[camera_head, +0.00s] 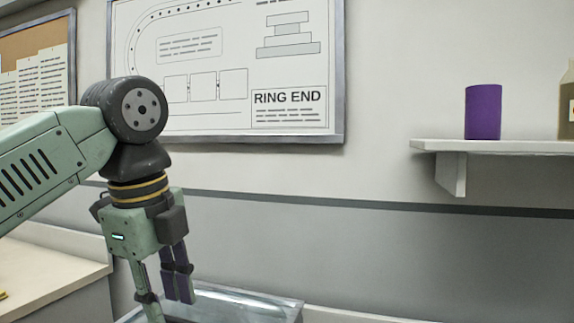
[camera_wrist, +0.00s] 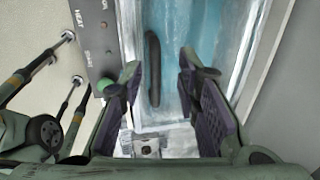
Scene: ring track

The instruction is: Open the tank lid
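The tank (camera_head: 250,306) shows at the bottom edge of the head view as a clear, glassy top, mostly cut off. In the wrist view its lid (camera_wrist: 195,48) is a see-through bluish panel in a pale frame, and it looks closed. A dark bar handle (camera_wrist: 153,68) runs up and down on the lid. My gripper (camera_head: 168,300) points down over the left part of the tank. In the wrist view my gripper (camera_wrist: 168,88) is open, with its purple-padded fingers apart and nothing between the pads. The handle appears beyond the fingertips, nearer the left finger; contact is not visible.
A grey panel (camera_wrist: 95,35) with "HEAT" lettering and a green knob (camera_wrist: 107,87) lies left of the lid, close to my left finger. A counter (camera_head: 50,275) stands at left. A shelf (camera_head: 490,147) holds a purple cylinder (camera_head: 483,112), well away from my arm.

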